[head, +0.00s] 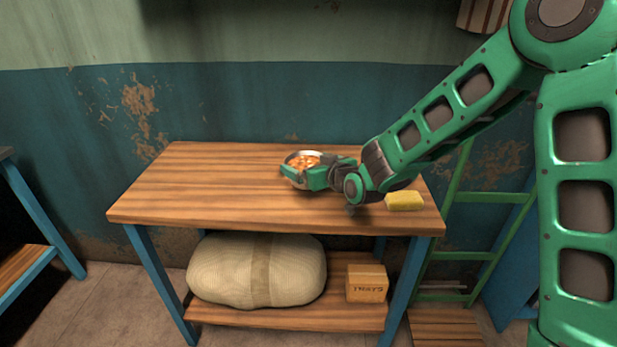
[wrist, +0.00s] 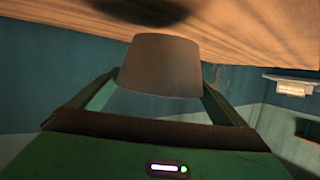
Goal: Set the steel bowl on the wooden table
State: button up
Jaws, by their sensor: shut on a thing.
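The steel bowl (head: 291,158) is over the back middle of the wooden table (head: 200,190), upright, with orange-brown pieces inside. My gripper (head: 303,175) is shut on the bowl, its fingers at the bowl's sides. In the wrist view the bowl (wrist: 160,65) sits between my two fingers, and the table top (wrist: 250,30) fills the upper part. A dark shadow lies on the table apart from the bowl, so the bowl looks a little above the surface. Its exact height is hard to tell.
A yellow sponge (head: 404,201) lies at the table's right front, below my forearm. The left half of the table top is bare. A large sack (head: 258,270) and a small wooden box (head: 367,283) are on the lower shelf. A green ladder (head: 485,198) stands at right.

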jog(key=shift+w, duration=0.2)
jog(key=shift+f, duration=2.05)
jog(key=o, duration=1.1)
jog(key=v, duration=1.2)
jog(key=shift+s+d, duration=0.1)
